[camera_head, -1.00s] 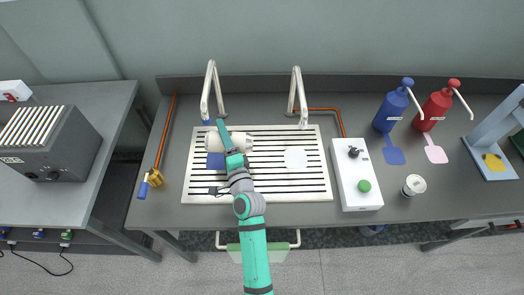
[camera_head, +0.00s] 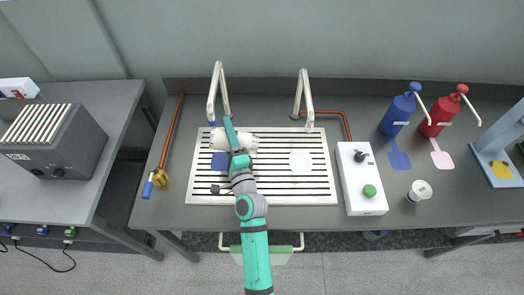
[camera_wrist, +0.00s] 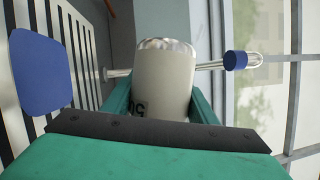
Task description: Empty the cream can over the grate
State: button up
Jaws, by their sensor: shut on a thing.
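My gripper (camera_head: 230,138) is shut on the cream can (camera_head: 217,139), which lies tilted on its side above the left part of the slatted grate (camera_head: 277,185). In the wrist view the cream can (camera_wrist: 163,82) sits between the green fingers, with dark printed marks on its side. A pale or shiny rim shows at its far end; its contents cannot be made out. A blue square pad (camera_head: 221,161) lies on the grate just below the can, and a white round pad (camera_head: 300,161) lies to the right.
Two curved metal spouts (camera_head: 218,90) and (camera_head: 305,95) rise behind the grate. A white control box (camera_head: 361,180) with a green button stands to the right. A brass valve with a blue handle (camera_head: 148,189) is at the left. Blue (camera_head: 397,115) and red (camera_head: 436,115) pump bottles stand further right, near a small white-topped can (camera_head: 420,190).

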jog(key=shift+w+d+r, duration=0.1)
jog(key=shift+w+d, duration=0.1)
jog(key=shift+d, duration=0.5)
jog(key=shift+s+d+r+m, duration=0.1)
jog(key=shift+s+d+m, duration=0.05)
jog(key=shift+d+m, duration=0.2)
jog(key=shift+s+a+f+n+g, duration=0.15)
jog(key=shift+a+f+n, duration=0.15)
jog(key=shift+a+n, duration=0.2)
jog(key=shift+a+f+n+g, duration=0.15)
jog(key=shift+a+f+n, duration=0.15)
jog(key=shift+a, duration=0.3)
jog(key=f+n, duration=0.1)
jog(key=f+n+g, duration=0.1)
jog(key=n, duration=0.1)
jog(key=shift+a+f, duration=0.35)
jog(key=shift+a, duration=0.05)
jog(key=shift+d+f+n, duration=0.1)
jog(key=shift+f+n, duration=0.1)
jog(key=shift+n, duration=0.15)
jog(key=shift+g, duration=0.3)
